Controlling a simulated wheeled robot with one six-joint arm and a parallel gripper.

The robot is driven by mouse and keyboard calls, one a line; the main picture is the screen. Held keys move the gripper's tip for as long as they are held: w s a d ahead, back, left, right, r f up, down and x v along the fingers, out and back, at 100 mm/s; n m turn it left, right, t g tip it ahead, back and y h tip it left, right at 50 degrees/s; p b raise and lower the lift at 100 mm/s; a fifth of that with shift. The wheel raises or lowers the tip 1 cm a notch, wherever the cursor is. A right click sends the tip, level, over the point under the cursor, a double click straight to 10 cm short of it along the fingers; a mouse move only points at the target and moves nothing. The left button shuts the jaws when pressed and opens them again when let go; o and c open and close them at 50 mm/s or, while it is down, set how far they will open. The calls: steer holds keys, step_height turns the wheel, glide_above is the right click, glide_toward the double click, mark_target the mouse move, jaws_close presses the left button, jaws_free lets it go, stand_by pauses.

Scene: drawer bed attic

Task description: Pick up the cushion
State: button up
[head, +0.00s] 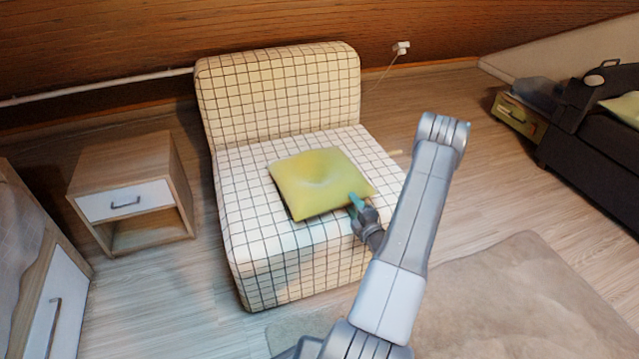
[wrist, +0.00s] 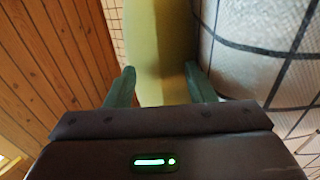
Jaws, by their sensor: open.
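The yellow-green cushion (head: 318,185) lies on the seat of the checkered armchair (head: 265,250) in the head view. My gripper (head: 357,203) is at the cushion's front right corner. In the wrist view the cushion (wrist: 163,50) stretches up the middle, and its edge lies between the two teal fingers of my gripper (wrist: 161,88). The fingers are open, with the cushion's edge between them. Whether either finger touches the cushion I cannot tell. The checkered seat (wrist: 265,45) is close beside the right finger in the wrist view.
A bedside table (head: 135,195) with a white drawer stands left of the armchair. A bed with a drawer (head: 55,310) is at the lower left. A dark sofa (head: 600,140) stands at the right. A beige rug (head: 530,300) lies on the floor in front right.

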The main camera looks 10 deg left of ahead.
steer(key=shift+w+a, duration=0.4)
steer(key=shift+w, duration=0.1)
jaws_close()
